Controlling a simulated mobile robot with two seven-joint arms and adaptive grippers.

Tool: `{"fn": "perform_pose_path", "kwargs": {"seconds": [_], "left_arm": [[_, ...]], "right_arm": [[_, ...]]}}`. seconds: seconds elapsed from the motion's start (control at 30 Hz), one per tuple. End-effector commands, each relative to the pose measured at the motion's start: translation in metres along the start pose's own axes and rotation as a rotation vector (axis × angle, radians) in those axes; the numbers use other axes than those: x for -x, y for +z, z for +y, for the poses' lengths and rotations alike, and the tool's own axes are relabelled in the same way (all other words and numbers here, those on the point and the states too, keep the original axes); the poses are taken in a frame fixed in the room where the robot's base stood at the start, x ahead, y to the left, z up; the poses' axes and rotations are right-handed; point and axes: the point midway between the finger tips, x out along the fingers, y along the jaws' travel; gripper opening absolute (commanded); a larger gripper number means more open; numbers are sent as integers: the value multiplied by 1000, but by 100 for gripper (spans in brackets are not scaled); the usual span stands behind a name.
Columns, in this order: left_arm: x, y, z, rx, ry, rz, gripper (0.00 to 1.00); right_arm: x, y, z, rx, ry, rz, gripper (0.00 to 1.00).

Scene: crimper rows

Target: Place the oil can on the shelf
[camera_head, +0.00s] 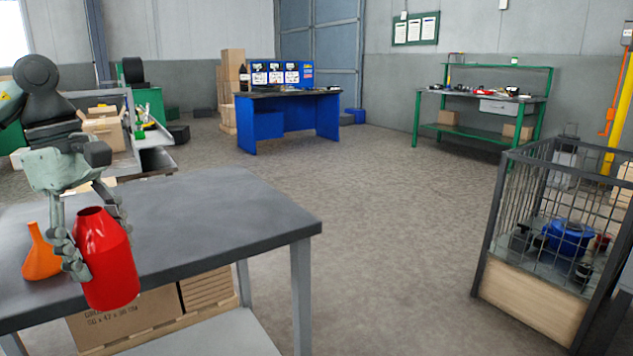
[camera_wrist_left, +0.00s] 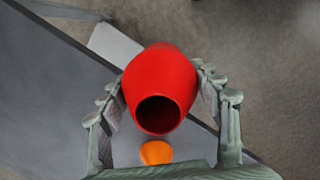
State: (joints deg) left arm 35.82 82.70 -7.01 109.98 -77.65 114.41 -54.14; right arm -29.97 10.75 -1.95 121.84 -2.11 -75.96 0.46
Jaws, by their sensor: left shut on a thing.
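The red oil can (camera_head: 108,262) is held in my left gripper (camera_head: 95,245), with a finger on each side of it. It tilts slightly, and its round open mouth faces up. In the left wrist view the can (camera_wrist_left: 160,85) fills the space between the fingers, with its mouth toward the camera. The can hangs at the front edge of the grey table (camera_head: 215,215), apparently clear of the top. A light lower shelf (camera_head: 215,335) shows under this table. My right gripper is not in view.
An orange funnel (camera_head: 40,255) stands on the table beside my left gripper. Cardboard boxes (camera_head: 135,315) sit on the lower shelf. A wire cage (camera_head: 560,235) stands at right. A blue desk (camera_head: 288,120) and a green workbench (camera_head: 483,105) stand farther back. Open floor lies between.

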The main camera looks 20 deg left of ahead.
Motion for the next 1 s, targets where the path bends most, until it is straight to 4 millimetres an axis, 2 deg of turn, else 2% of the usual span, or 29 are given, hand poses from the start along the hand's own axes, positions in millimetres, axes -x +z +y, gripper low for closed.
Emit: {"fn": "perform_pose_path", "kwargs": {"seconds": [0.1, 0.27, 0.47, 0.8, 1.0], "left_arm": [[-27, 12, 9, -119, -20, -5, 26], [-58, 31, 21, -282, -42, -4, 26], [-100, 68, 35, -537, -79, -5, 26], [-176, 170, 54, -1210, -178, 1, 26], [-202, 209, 56, -1531, -229, 2, 26]], "right_arm": [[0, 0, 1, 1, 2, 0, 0], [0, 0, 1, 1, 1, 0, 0], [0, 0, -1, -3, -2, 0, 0], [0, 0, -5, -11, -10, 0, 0], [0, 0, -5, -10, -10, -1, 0]]}}
